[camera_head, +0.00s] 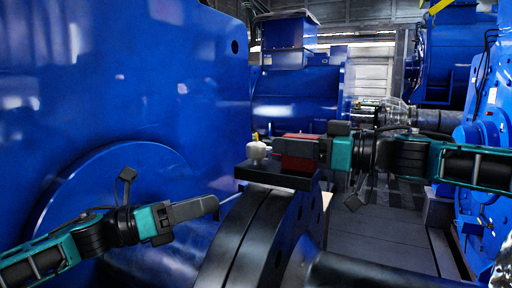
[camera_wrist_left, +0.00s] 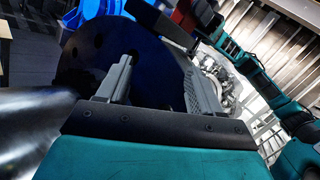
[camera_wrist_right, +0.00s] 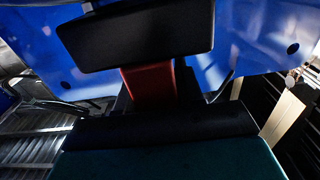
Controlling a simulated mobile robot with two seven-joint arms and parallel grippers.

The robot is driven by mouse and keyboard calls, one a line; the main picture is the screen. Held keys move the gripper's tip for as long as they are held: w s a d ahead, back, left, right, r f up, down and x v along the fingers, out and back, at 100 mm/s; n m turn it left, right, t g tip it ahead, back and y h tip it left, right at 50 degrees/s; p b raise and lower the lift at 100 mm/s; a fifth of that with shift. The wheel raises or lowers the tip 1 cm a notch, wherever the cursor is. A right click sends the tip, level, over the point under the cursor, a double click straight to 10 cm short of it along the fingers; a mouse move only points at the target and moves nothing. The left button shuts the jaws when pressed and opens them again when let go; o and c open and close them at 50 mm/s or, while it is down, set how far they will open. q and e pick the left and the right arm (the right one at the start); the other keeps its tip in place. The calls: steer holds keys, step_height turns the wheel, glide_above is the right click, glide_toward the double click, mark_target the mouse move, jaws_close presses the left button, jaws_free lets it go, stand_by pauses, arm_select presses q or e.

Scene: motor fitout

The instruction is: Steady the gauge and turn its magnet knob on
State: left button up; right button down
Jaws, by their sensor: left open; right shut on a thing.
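The gauge has a red block (camera_head: 299,150) on a flat black plate (camera_head: 276,176), which sits on top of a dark coupling disc (camera_head: 262,225). A small pale knob (camera_head: 257,151) stands at the plate's left end. My right gripper (camera_head: 312,150) comes from the right and is shut on the red block, which also shows in the right wrist view (camera_wrist_right: 150,84) below a black block (camera_wrist_right: 135,35). My left gripper (camera_head: 208,206) is open and empty, left of the disc and lower than the knob. Its two fingers (camera_wrist_left: 158,88) show apart before the disc. The knob is hidden in the left wrist view.
A large blue motor housing (camera_head: 130,75) fills the left side, close behind my left arm. Another blue machine (camera_head: 490,130) stands at the right. A dark shaft (camera_head: 365,272) runs from the disc to the lower right. Grey floor (camera_head: 375,225) is clear between.

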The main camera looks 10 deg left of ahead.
mark_target(256, 143)
arm_select(q)
step_height(256, 143, up, 9)
steer(key=w+a+m+y, duration=0.2)
steer(key=m, duration=0.2)
steer(key=shift+g, duration=0.3)
steer(key=x, duration=1.2)
steer(key=shift+w+r, duration=0.1)
steer(key=shift+w, duration=0.05)
steer(key=c, duration=1)
steer(key=shift+o, duration=0.2)
